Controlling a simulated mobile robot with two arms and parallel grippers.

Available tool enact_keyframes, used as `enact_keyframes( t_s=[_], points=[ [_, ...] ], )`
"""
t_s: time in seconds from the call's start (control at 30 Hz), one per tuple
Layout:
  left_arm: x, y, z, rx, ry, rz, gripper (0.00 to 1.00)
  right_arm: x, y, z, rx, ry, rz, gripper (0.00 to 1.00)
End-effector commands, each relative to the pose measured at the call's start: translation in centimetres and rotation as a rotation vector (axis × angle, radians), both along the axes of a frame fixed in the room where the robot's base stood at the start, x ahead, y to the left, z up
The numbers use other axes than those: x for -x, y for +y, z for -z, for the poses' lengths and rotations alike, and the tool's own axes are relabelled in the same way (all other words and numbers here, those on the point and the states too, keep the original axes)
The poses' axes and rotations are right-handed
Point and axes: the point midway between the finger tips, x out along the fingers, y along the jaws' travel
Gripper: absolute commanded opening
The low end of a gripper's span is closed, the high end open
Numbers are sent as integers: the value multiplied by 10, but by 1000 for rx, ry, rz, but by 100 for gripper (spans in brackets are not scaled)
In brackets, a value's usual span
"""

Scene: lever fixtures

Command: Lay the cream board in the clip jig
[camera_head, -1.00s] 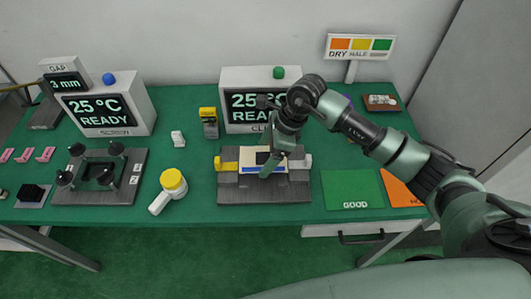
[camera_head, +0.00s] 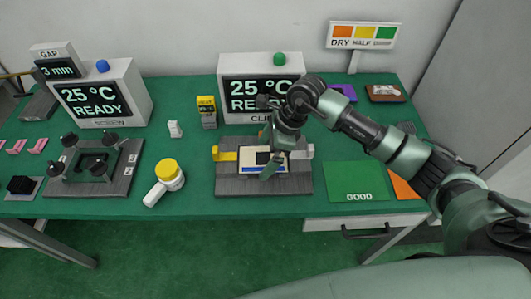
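The cream board (camera_head: 247,157), with a dark patch and a blue front edge, is over the middle of the clip jig (camera_head: 228,186). The jig is a grey block with a yellow clip (camera_head: 226,154) at left and a whitish clip (camera_head: 302,152) at right. I cannot tell whether the board touches the jig's bed. My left gripper is out of view.
A display box (camera_head: 245,92) stands behind the jig. The green GOOD sheet (camera_head: 356,180) lies to the right. A yellow-and-grey block (camera_head: 207,112) stands behind.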

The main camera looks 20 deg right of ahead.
Motion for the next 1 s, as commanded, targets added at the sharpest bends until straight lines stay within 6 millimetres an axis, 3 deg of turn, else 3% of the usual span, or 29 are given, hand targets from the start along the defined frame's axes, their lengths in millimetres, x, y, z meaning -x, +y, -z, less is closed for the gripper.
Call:
enact_keyframes(
  t_s=[0.23,0.5,0.7,1.0],
  points=[
    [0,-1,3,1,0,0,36,0,-5,-8,3,-2,1,100],
    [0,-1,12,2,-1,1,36,5,-21,-50,2,-5,1,100],
    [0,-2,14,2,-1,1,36,7,-28,-69,0,-1,-1,100],
    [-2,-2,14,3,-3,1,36,8,-29,-72,0,0,0,100]
  ],
)
